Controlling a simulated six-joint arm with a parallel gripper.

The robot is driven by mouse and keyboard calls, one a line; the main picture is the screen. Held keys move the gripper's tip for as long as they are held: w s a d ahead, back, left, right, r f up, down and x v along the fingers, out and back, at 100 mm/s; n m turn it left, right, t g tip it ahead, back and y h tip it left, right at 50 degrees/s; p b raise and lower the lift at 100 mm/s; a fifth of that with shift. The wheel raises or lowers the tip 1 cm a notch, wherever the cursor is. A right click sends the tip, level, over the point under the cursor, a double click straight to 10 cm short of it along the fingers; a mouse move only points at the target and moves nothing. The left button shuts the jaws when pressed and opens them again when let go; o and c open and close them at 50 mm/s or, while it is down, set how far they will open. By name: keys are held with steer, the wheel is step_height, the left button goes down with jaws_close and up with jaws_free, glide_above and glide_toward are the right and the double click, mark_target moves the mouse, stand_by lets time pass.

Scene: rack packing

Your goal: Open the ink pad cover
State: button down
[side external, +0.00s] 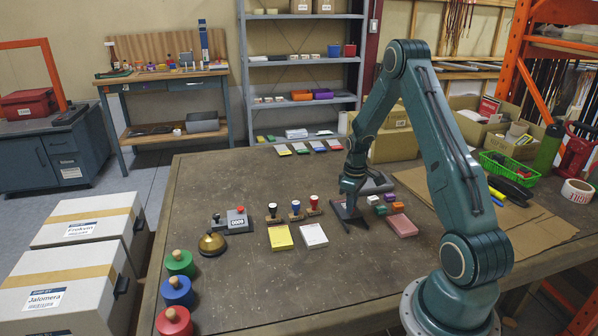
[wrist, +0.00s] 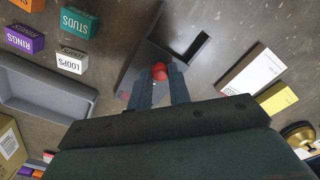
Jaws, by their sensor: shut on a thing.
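The ink pad (side external: 343,228) is a dark grey flat box on the table, below my gripper (side external: 349,203) in the side view. In the wrist view the grey cover (wrist: 140,55) lies over part of the ink pad (wrist: 207,38), and a black opening shows beside it. A red knob (wrist: 158,69) stands on the cover. My gripper (wrist: 160,78) points down with its two fingers on either side of the knob, shut on it. The fingers and the wrist hide the near part of the cover.
Small coloured boxes (side external: 388,198) and a grey tray (wrist: 42,88) are close by. A brass bell (side external: 212,243) stands further left. The front middle of the table is clear.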

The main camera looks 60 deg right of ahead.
steer(key=shift+s+a, duration=1.4)
steer(key=shift+s, duration=0.05)
steer(key=c, duration=1.3)
jaws_free()
steer(key=shift+r, duration=0.2)
step_height(320, 180, up, 14)
steer(key=shift+f, duration=0.25)
